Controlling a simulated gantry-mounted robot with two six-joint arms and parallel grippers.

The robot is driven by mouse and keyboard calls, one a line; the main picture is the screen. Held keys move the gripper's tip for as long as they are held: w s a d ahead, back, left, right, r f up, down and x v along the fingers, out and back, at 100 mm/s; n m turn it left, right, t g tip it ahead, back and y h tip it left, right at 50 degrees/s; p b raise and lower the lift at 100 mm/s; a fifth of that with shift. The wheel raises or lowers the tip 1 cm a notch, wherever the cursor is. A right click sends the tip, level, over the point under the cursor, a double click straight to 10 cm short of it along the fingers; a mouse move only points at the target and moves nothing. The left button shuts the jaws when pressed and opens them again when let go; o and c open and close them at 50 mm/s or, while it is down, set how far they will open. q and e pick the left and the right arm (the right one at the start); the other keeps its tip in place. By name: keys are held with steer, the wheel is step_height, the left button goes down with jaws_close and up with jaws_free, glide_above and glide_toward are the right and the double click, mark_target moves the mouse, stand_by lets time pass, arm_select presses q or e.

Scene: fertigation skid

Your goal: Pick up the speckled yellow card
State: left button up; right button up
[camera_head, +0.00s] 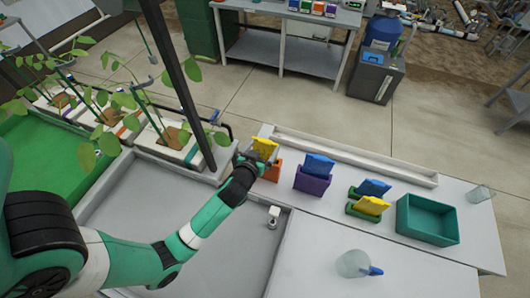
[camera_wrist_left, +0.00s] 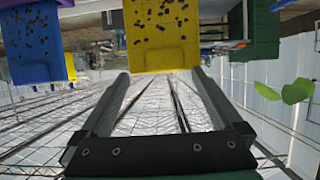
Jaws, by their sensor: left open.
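A speckled yellow card (camera_head: 265,147) stands in an orange holder (camera_head: 273,171) at the left end of the white bench. In the left wrist view the yellow card (camera_wrist_left: 160,36) shows dark specks and sits at the top centre, at the fingertips. My left gripper (camera_head: 251,157) is open at the card; its fingers (camera_wrist_left: 160,76) lie on either side of the card's near edge, with no clear contact visible. A second yellow card (camera_head: 371,206) stands in a green holder farther right; its surface is too small to read. My right gripper is not in view.
Blue cards stand in a purple holder (camera_head: 312,181) and a green holder. A speckled blue card (camera_wrist_left: 36,45) is nearby. A green bin (camera_head: 427,219), a clear beaker (camera_head: 352,264) and a glass (camera_head: 480,194) are right. A dark post (camera_head: 178,80) and leafy plants are left.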

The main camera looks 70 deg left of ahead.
mark_target(264, 143)
arm_select(q)
steer(key=x, duration=0.5)
steer(key=shift+s+a, duration=0.2)
steer(key=shift+a, duration=0.1)
jaws_close()
